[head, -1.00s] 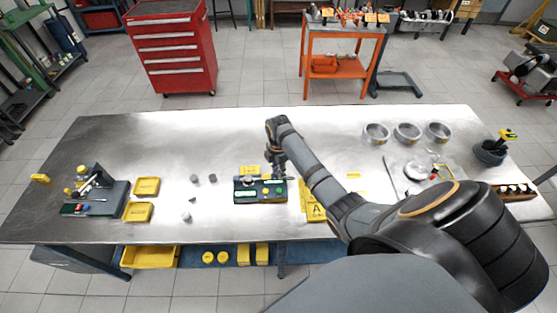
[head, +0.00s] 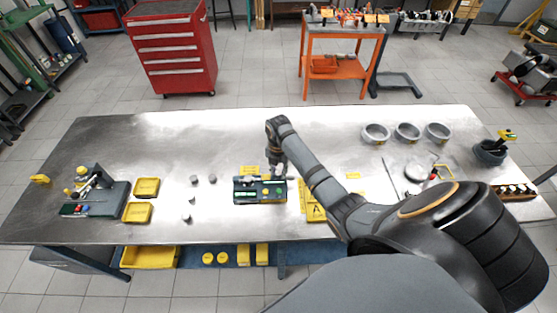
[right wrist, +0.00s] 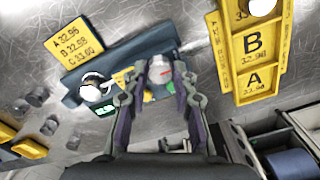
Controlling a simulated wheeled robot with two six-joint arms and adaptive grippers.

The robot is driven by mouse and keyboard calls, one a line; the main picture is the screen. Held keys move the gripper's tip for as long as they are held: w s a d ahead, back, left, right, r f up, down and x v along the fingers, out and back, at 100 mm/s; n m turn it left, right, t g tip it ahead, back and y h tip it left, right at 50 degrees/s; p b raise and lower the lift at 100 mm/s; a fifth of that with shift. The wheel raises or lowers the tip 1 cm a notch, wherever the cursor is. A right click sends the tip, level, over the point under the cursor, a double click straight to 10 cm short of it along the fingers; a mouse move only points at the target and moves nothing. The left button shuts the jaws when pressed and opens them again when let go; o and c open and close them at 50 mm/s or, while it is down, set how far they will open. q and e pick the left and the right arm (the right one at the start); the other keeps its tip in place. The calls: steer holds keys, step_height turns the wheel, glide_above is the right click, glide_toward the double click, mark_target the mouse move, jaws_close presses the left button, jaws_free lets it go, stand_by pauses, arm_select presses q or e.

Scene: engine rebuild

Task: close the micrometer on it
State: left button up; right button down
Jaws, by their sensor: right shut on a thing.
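The micrometer (head: 260,196) is a dark blue-grey bench unit with a green display and a green button, at the middle of the table's front half. It also shows in the right wrist view (right wrist: 115,66), lying slantwise. My right gripper (head: 280,178) reaches down to its right end. In the right wrist view the fingers are closed around a round, light thimble with a red mark (right wrist: 160,71). A whitish round piece (right wrist: 95,90) sits at the micrometer's other end; its exact contact with the measuring faces cannot be told. My left gripper is out of view.
Several small grey cylinders (head: 195,179) stand left of the micrometer, beside two yellow trays (head: 146,187). A yellow card (right wrist: 78,45) lies behind the micrometer and a lettered yellow tray (right wrist: 258,88) is close on its right. Grey rings (head: 407,131) stand at the back right.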

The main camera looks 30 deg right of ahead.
mark_target(278, 173)
stand_by(0.3)
steer(key=c, duration=1.1)
jaws_free()
steer(key=shift+o, duration=0.2)
step_height(278, 173, up, 12)
